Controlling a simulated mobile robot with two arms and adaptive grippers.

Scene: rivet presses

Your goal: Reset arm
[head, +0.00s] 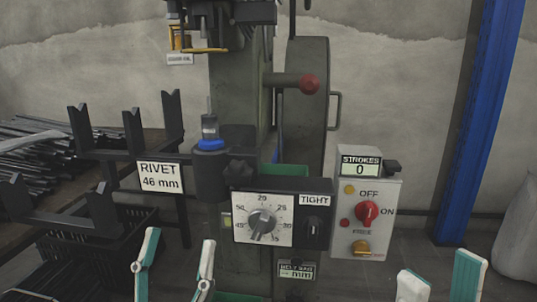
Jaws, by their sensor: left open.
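My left gripper (180,238) is at the bottom left, its two teal-and-white fingers apart and pointing up, with nothing between them. My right gripper (440,264) is at the bottom right, its fingers also apart and empty. Both are low in front of a green rivet press (235,100); neither appears to touch it. A lever with a red ball knob (309,84) sticks out to the right from the press. A grey control box (365,215) shows STROKES 0 and a red switch knob (367,213). My arms are mostly out of view.
A dial box (262,221) marked TIGHT is on the press front. A sign (160,177) reads RIVET 46 mm. Black forked supports (133,135) and a dark crate (95,245) stand at left, with metal rods behind. A blue post (480,120) is at right.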

